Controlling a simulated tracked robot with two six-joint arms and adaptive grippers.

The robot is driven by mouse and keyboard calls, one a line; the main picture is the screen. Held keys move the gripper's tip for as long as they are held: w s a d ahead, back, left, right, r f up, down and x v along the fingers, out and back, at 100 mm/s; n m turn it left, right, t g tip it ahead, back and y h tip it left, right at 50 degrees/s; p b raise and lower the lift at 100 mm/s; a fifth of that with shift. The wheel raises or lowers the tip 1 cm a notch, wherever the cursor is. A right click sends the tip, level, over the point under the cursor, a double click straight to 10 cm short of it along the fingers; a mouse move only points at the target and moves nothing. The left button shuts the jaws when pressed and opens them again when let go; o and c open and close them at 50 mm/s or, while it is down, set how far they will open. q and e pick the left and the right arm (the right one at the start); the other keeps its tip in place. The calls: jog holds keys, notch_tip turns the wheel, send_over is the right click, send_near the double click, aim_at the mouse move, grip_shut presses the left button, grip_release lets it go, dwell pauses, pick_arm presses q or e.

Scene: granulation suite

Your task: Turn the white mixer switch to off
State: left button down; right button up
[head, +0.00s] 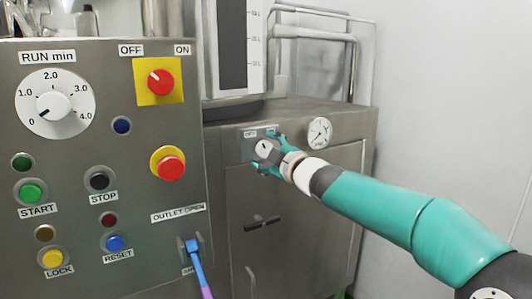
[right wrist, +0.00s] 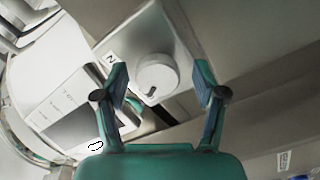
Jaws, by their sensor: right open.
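The white mixer switch (head: 263,147) is a round knob on a small grey plate on the steel cabinet front. Small labels sit above it; the left one seems to read OFF, and the other is partly hidden. My right gripper (head: 269,154) is at the knob with its teal fingers open. In the right wrist view the white knob (right wrist: 157,73) lies between the two spread fingertips of my right gripper (right wrist: 161,82), with a gap on each side. A short dark mark shows near the knob's edge. My left gripper is not in view.
The control panel (head: 120,180) at left carries a white timer dial (head: 55,103), a red OFF/ON knob (head: 160,82) on yellow, and several buttons. A blue-purple lever (head: 198,262) is below. A gauge (head: 319,132) is right of the switch. A black handle (head: 262,223) is below it.

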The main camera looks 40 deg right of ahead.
jog(key=shift+s, duration=0.1)
jog(key=v, duration=1.1)
jog(key=shift+s, duration=0.4)
jog(key=shift+a, duration=0.15)
